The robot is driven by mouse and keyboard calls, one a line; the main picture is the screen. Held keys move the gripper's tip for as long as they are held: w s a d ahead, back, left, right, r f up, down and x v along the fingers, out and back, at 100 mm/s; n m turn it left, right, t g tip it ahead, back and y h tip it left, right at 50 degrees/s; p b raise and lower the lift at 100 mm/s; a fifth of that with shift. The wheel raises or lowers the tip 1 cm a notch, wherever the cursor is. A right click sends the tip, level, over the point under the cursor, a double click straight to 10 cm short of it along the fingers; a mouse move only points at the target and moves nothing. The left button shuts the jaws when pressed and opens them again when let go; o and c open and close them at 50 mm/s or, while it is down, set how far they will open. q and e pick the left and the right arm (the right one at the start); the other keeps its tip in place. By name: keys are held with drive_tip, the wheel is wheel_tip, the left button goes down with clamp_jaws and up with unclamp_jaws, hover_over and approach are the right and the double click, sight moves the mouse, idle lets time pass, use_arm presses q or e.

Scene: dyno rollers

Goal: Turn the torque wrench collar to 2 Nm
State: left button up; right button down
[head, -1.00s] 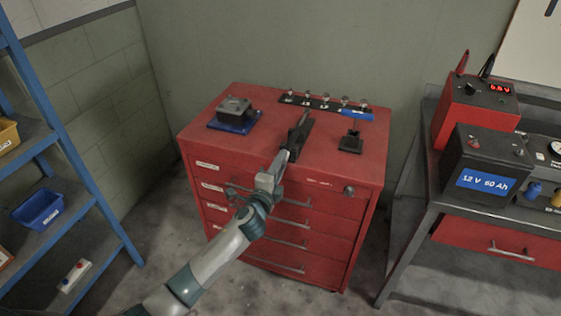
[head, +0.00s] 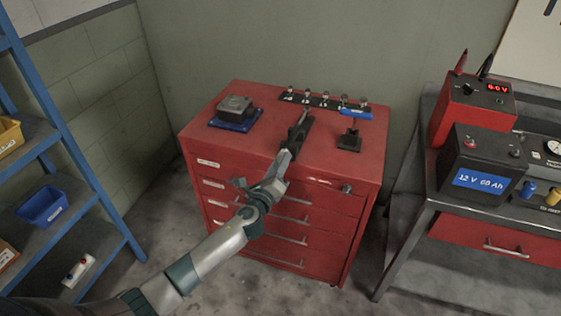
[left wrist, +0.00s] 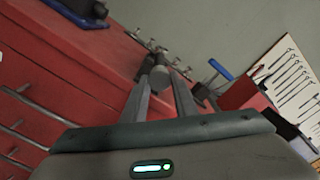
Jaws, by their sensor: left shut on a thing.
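The torque wrench (head: 301,127) is a dark tool lying on top of the red cabinet, its near end pointing toward me. My left gripper (head: 287,156) reaches it from the front and is shut on that near end, the collar. In the left wrist view, the round grey collar end (left wrist: 160,79) sits between the tips of my left gripper (left wrist: 161,88). Its scale marks are too small to read, and the fingers hide part of it. My right gripper is not in view.
The red cabinet (head: 235,150) also carries a dark block on a blue base (head: 234,113), a row of small fittings on a black strip (head: 325,101), and a blue-handled tool (head: 357,114) above a black stand (head: 349,142). A bench with a battery (head: 483,166) stands right, blue shelving (head: 75,160) left.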

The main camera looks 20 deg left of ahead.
use_arm(q)
drive_tip(key=shift+f, duration=0.1)
idle(0.3)
drive_tip(key=o, duration=1.1)
drive_tip(key=shift+c, duration=0.2)
drive_tip(key=shift+s, duration=0.15)
drive_tip(key=s+b, duration=0.3)
drive_tip(key=s, duration=1.4)
drive_tip(key=shift+a+b, duration=0.3)
drive_tip(key=shift+f, duration=0.1)
